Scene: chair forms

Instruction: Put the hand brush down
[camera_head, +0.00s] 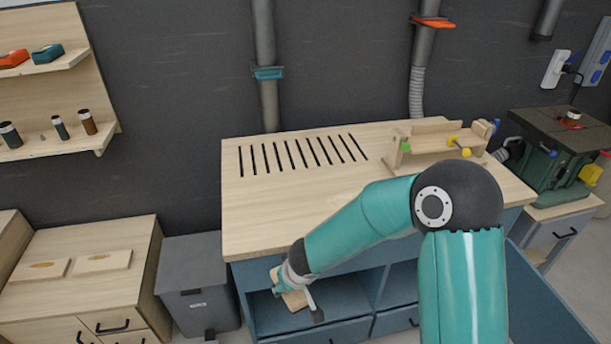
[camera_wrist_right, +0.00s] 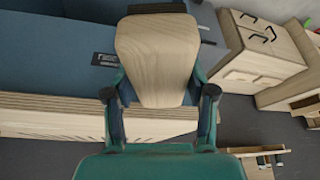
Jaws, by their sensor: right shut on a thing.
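The hand brush is a pale wooden piece (camera_wrist_right: 157,58) in the middle of the right wrist view, with a darker strip at its far end. My right gripper (camera_wrist_right: 158,92) is shut on it, one finger on each side. In the head view my right gripper (camera_head: 284,278) is at the front of the workbench (camera_head: 275,205), below its top edge. The brush's wood (camera_head: 295,300) shows just under it, in front of the open blue compartment (camera_head: 340,292). I cannot tell whether the brush touches the compartment floor. My left gripper is out of view.
A slotted area and a wooden jig (camera_head: 435,150) with coloured clamps are on the bench top. A grey bin (camera_head: 198,285) and a wooden cabinet (camera_head: 85,270) stand to the left. A green machine (camera_head: 560,150) stands to the right. The left bench top is clear.

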